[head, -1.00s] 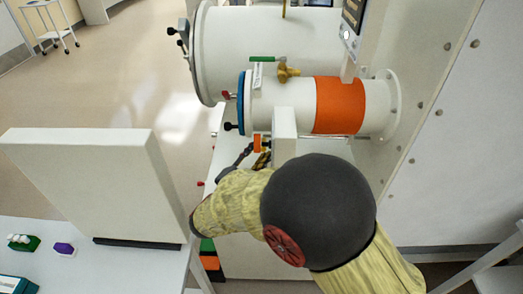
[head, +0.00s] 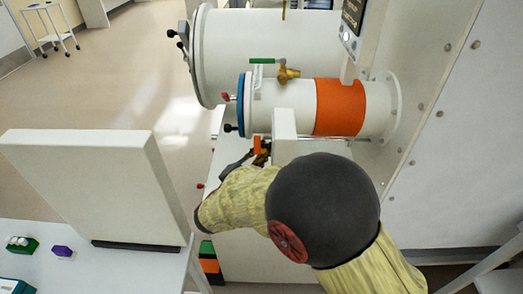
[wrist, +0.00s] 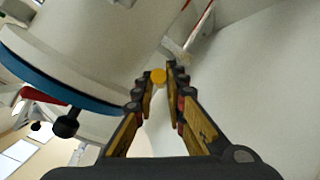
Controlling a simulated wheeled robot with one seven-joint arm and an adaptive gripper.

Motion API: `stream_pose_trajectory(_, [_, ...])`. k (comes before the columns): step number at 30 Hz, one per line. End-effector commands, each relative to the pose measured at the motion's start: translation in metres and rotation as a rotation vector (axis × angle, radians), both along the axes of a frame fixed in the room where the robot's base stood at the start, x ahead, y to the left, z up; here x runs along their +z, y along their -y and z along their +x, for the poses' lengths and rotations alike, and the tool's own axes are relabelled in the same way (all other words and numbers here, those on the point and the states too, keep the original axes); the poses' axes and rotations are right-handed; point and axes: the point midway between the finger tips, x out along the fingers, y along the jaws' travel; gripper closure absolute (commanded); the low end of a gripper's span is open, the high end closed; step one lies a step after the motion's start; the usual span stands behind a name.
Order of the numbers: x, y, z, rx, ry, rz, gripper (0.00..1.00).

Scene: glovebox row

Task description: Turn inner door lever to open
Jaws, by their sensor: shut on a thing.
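The small white antechamber cylinder (head: 285,105) has an orange band and a blue-rimmed door (head: 242,103) at its left end. Below it, an orange lever end (head: 261,146) shows beside a white upright block. In the wrist view, the lever's round yellow-orange end (wrist: 158,76) sits between my fingertips. My gripper (wrist: 162,78) is shut on it. In the head view my gripper (head: 256,157) is partly hidden by my arm. The rest of the lever and its pivot are hidden.
A larger white cylinder (head: 260,45) lies behind. A black knob (wrist: 66,125) is left of my fingers. A white panel (head: 90,190) stands on the left table, with open floor beyond.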

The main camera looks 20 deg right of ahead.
Motion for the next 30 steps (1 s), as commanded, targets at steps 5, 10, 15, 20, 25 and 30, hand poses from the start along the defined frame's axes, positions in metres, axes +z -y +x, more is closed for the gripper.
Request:
stream_pose_trajectory(5, [-0.001, 0.0, -0.001, -0.001, -0.003, 0.0, 1.0])
stream_pose_trajectory(10, [-0.002, 0.001, -0.001, 0.0, -0.004, -0.001, 1.0])
stream_pose_trajectory(15, [-0.002, 0.001, -0.001, -0.001, -0.004, 0.0, 1.0])
stream_pose_trajectory(20, [-0.002, 0.001, -0.001, -0.001, -0.005, -0.001, 1.0])
stream_pose_trajectory(25, [0.0, 0.001, -0.001, -0.002, -0.018, 0.004, 1.0])
stream_pose_trajectory(30, [0.008, 0.002, 0.001, -0.002, -0.067, 0.019, 1.0])
